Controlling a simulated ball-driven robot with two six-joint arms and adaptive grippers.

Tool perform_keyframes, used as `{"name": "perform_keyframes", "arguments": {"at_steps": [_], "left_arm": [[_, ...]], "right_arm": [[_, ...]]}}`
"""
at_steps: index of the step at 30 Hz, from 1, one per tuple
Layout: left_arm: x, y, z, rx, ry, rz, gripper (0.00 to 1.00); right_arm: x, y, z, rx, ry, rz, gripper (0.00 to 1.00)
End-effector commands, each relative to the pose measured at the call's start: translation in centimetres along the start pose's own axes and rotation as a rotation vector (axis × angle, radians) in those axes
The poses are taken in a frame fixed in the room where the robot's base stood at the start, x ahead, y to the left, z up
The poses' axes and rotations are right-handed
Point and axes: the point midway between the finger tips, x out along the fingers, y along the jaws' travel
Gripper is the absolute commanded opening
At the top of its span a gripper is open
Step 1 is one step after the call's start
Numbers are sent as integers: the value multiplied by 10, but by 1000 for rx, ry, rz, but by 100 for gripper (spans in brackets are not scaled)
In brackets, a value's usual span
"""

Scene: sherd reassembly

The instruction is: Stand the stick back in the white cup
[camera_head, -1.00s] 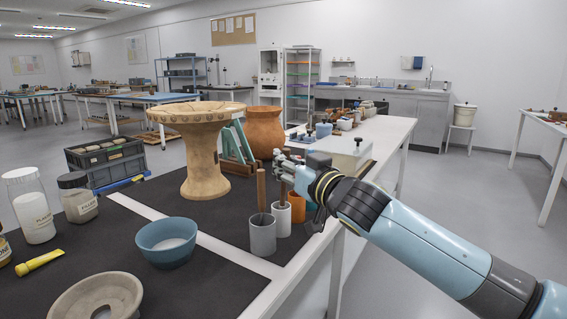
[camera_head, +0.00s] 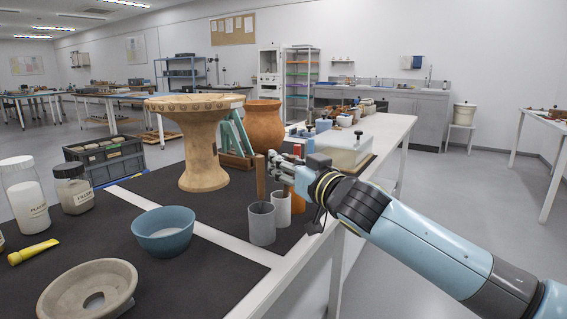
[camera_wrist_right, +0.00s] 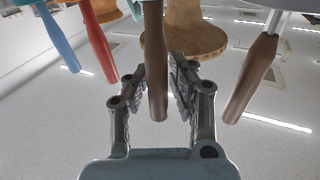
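The white cup (camera_head: 282,210) stands between the grey cup (camera_head: 262,225) and the orange cup (camera_head: 298,202) near the table's right edge. A thin brown stick (camera_head: 287,188) rises from the white cup's mouth; its lower end is hidden inside. My right gripper (camera_head: 278,172) is at the stick's upper part. In the right wrist view its fingers (camera_wrist_right: 158,85) are apart, with the brown stick (camera_wrist_right: 155,70) between them and gaps on both sides. My left gripper is not in view.
A brown stick (camera_head: 260,178) stands in the grey cup. A red stick (camera_head: 297,150) stands by the orange cup, close behind my gripper. A blue handle (camera_wrist_right: 62,40) shows in the wrist view. A blue bowl (camera_head: 163,232) and a clay stand (camera_head: 203,150) are left of the cups.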

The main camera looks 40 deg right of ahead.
Motion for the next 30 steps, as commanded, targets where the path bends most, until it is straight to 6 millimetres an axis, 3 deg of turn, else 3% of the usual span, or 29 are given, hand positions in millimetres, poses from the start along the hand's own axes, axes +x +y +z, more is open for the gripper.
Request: {"name": "perform_keyframes", "arguments": {"at_steps": [14,30], "left_arm": [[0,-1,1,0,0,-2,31],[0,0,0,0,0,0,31]], "right_arm": [[-9,0,1,-3,-3,0,33],[-101,0,2,-5,-6,-1,33]]}}
